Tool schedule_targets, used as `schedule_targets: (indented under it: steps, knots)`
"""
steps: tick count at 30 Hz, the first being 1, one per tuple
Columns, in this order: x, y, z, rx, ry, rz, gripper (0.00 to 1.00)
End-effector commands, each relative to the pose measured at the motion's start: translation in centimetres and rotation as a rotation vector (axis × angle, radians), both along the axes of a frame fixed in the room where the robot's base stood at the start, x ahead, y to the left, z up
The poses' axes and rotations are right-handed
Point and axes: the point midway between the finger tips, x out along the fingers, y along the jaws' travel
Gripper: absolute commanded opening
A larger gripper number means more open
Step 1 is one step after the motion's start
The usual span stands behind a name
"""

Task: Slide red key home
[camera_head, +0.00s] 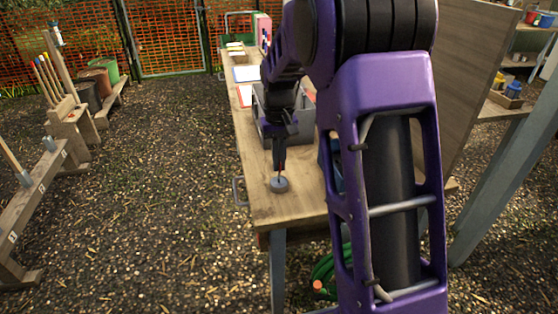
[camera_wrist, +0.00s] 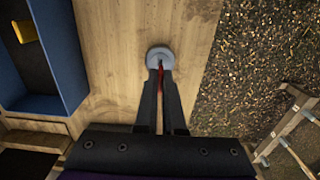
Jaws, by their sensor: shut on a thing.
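The red key (camera_wrist: 160,77) is a thin red piece between the fingertips of my gripper (camera_wrist: 160,73) in the wrist view. My gripper is shut on it. A round grey base (camera_wrist: 160,54) lies on the wooden bench just beyond the fingertips. In the head view my gripper (camera_head: 280,166) points down over the same grey base (camera_head: 279,185), near the bench's front left corner. The key's tip is at or just above the base; I cannot tell whether it is inside. Any hole in the base is hidden.
The wooden bench (camera_head: 262,206) carries a grey crate (camera_head: 300,134) behind the gripper. A blue-walled bin (camera_wrist: 66,50) with a yellow piece (camera_wrist: 25,31) stands left in the wrist view. The bench edge is close on the right there. Bare wood surrounds the base.

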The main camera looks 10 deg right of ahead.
Motion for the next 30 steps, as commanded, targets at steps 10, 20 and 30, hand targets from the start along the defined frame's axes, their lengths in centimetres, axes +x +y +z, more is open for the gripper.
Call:
schedule_targets:
  steps: [10, 20, 30]
  knots:
    - [0.0, 0.0, 0.0, 0.0, 0.0, 0.0, 0.0]
    - [0.0, 0.0, -0.3, 0.0, 0.0, 0.0, 0.0]
    - [0.0, 0.0, -1.7, 0.0, 0.001, 0.0, 0.0]
